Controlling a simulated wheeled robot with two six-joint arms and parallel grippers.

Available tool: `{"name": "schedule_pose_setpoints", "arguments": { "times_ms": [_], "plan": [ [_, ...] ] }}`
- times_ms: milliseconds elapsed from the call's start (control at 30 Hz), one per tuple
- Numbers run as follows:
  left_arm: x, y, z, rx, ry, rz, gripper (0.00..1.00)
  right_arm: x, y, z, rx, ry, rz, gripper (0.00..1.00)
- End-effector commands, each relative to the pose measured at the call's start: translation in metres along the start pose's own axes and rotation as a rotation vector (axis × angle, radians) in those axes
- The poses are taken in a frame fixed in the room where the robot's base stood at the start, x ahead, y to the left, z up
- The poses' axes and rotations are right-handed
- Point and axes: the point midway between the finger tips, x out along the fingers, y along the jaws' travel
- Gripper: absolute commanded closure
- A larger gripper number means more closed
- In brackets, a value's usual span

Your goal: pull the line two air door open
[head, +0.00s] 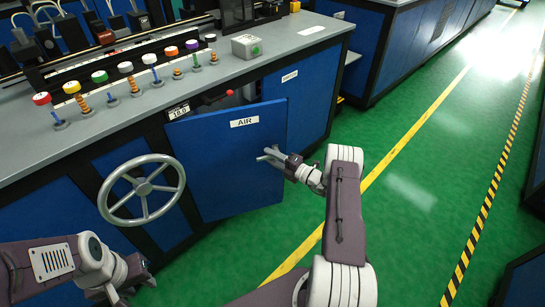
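The blue air door (225,165) with a white AIR label (244,122) is in the front of the grey-topped bench. It looks ajar: its top edge stands out from the frame, with a dark gap behind. My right gripper (266,155) is at the door's right part, fingers pointing left across its face. Whether it touches the door or grips a handle there, I cannot tell. My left gripper (128,290) is low at the bottom left, below the handwheel and apart from the door. Its fingers are too unclear to tell their opening.
A grey handwheel (142,190) sticks out left of the door. Several coloured knobs (125,67) line the benchtop (250,70). Green floor (415,165) with yellow lines lies open to the right.

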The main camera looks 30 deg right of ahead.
Motion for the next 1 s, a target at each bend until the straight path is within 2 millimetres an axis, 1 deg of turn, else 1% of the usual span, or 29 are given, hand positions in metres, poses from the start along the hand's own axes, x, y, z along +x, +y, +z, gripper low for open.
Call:
{"name": "schedule_pose_setpoints", "arguments": {
  "times_ms": [267,333,433,533,600,700,833,1000],
  "plan": [
    [0.000,0.000,0.000,0.000,0.000,0.000,0.64,0.000,0.000,0.000,0.001,0.000,0.000,0.64],
    [-0.003,0.000,0.000,0.000,0.000,0.000,0.64,-0.005,0.001,0.001,0.002,-0.001,-0.001,0.64],
    [-0.011,0.000,-0.001,0.000,0.000,0.000,0.64,-0.024,0.004,0.002,0.003,-0.004,-0.002,0.64],
    [-0.019,0.000,-0.002,0.000,0.000,0.000,0.64,-0.048,0.004,0.002,0.004,-0.006,-0.002,0.64],
    [-0.022,0.000,-0.002,0.000,0.000,0.000,0.64,-0.062,0.003,0.001,0.003,-0.005,-0.001,0.64],
    [-0.025,0.001,-0.003,0.000,0.000,0.000,0.64,-0.079,0.002,0.001,0.002,-0.004,-0.001,0.64],
    [-0.026,0.001,-0.003,0.000,0.000,0.000,0.64,-0.090,0.001,0.001,0.001,-0.002,0.000,0.64],
    [-0.026,0.001,-0.003,0.000,0.000,0.000,0.64,-0.091,0.000,0.000,0.000,0.000,0.000,0.64]
  ]
}}
